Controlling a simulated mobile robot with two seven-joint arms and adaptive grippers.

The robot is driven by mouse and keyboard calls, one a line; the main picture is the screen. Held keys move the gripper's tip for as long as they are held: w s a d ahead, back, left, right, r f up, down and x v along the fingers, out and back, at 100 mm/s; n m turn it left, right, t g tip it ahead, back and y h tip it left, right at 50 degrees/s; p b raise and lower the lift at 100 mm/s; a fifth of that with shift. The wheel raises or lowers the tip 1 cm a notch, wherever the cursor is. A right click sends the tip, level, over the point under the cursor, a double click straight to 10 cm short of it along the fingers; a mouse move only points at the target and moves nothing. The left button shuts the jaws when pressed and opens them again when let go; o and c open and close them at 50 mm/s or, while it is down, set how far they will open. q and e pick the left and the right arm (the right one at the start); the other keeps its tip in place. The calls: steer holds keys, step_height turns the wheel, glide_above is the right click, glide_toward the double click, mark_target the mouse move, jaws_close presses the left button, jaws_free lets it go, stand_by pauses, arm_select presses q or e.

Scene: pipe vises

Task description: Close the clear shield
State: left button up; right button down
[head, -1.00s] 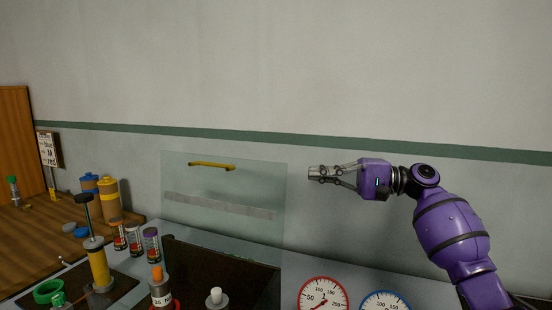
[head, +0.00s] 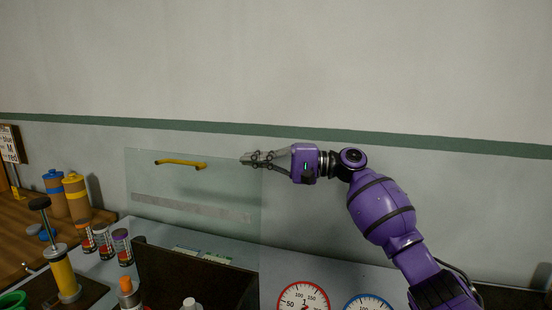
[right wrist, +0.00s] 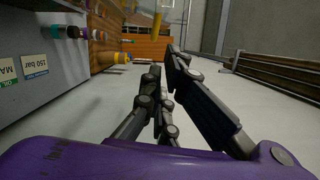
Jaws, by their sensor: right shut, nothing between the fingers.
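The clear shield (head: 160,228) stands raised and nearly upright behind a dark open box. It is a see-through panel with a pale strip across it and a yellow handle (head: 181,163) near its top edge. My right gripper (head: 243,158) is shut and empty. In the head view its fingertips overlap the shield's upper right corner, to the right of the handle; I cannot tell whether they touch the panel. The shut fingers also show in the right wrist view (right wrist: 162,72). My left gripper is not in view.
The dark box (head: 190,279) stands below the shield. Two dials, one red-rimmed (head: 303,299) and one blue-rimmed (head: 367,303), are at the front right. Several small canisters (head: 104,240) and a yellow pump-like cylinder (head: 64,274) stand at the left. The wall above is bare.

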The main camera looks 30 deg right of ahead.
mark_target(247, 163)
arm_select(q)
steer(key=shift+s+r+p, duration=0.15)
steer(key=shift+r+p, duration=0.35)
arm_select(e)
steer(key=shift+s+a+r, duration=0.15)
steer(key=shift+s+a, duration=0.5)
steer(key=shift+a, duration=0.1)
steer(key=shift+s+a+r, duration=0.1)
steer(key=shift+s+a, duration=0.55)
steer(key=shift+a, duration=0.05)
